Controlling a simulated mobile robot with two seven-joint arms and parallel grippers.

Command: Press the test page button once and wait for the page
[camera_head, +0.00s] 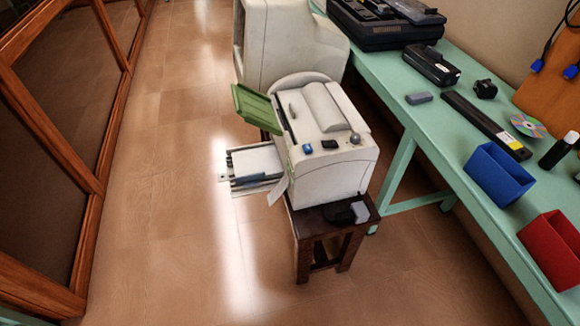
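A cream-white printer (335,165) stands on a small dark wooden stool (325,222) in the middle of the view. A tray (255,166) with white paper juts out to the left. Neither of my grippers shows in this view.
A green table (423,141) runs along the right with a blue bin (498,173), a red bin (552,248), a disc (528,126) and black devices. A large cream machine (288,42) stands behind the printer. Wood-framed panels (45,120) line the left. The floor in front is clear.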

